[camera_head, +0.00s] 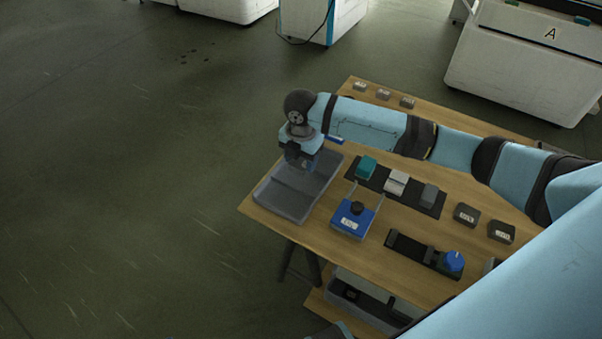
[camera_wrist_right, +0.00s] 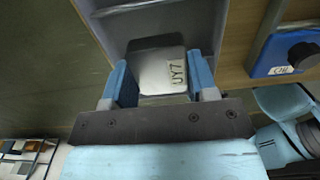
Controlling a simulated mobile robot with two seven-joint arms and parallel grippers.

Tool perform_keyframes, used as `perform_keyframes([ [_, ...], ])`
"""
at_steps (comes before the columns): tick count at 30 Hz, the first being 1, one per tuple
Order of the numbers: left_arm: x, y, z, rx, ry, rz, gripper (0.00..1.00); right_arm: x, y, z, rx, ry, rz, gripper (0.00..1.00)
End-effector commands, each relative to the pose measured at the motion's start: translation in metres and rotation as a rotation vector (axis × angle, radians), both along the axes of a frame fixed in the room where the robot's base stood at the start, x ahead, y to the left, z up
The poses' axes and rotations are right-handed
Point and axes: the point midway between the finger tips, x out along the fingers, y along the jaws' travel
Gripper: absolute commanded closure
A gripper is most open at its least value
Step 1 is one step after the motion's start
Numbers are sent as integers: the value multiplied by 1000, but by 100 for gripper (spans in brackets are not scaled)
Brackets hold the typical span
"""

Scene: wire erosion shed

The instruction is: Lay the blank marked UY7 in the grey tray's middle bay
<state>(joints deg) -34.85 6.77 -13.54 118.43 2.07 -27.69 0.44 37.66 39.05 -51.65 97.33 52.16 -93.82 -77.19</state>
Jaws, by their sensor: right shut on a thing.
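My right gripper (camera_head: 301,166) points down over the grey tray (camera_head: 283,201) at the table's left end. In the right wrist view my gripper (camera_wrist_right: 160,84) is shut on a pale grey metal blank (camera_wrist_right: 152,72) with a label reading UY7. The blank sits between the two blue fingers, with the tray (camera_wrist_right: 101,32) around and beyond it. A tray divider (camera_wrist_right: 130,9) crosses beyond the blank. I cannot tell whether the blank touches the tray floor. In the head view the gripper hides the blank and the tray's far part. My left gripper is not in view.
A blue box with a black knob (camera_head: 352,217) stands just right of the tray. A dark strip (camera_head: 428,207) holds teal, white and grey blocks. Two dark labelled blocks (camera_head: 467,214) and a black fixture with a blue knob (camera_head: 453,262) are further right. Several small blocks (camera_head: 383,94) line the far edge.

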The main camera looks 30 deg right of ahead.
Motion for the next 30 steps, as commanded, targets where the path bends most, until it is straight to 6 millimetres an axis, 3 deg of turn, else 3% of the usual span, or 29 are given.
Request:
perform_keyframes([
  [8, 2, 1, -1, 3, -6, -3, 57, 0, 0, -21, 1, 0, 0, 87],
  [15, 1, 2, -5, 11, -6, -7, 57, 0, 0, -54, 1, 0, -1, 87],
  [26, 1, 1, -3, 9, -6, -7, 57, 0, 0, -57, 1, -1, 0, 87],
  [27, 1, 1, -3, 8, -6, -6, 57, 0, 0, -59, 0, 0, 0, 45],
  [30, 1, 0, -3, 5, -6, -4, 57, 0, 0, -58, 0, 0, 0, 22],
])
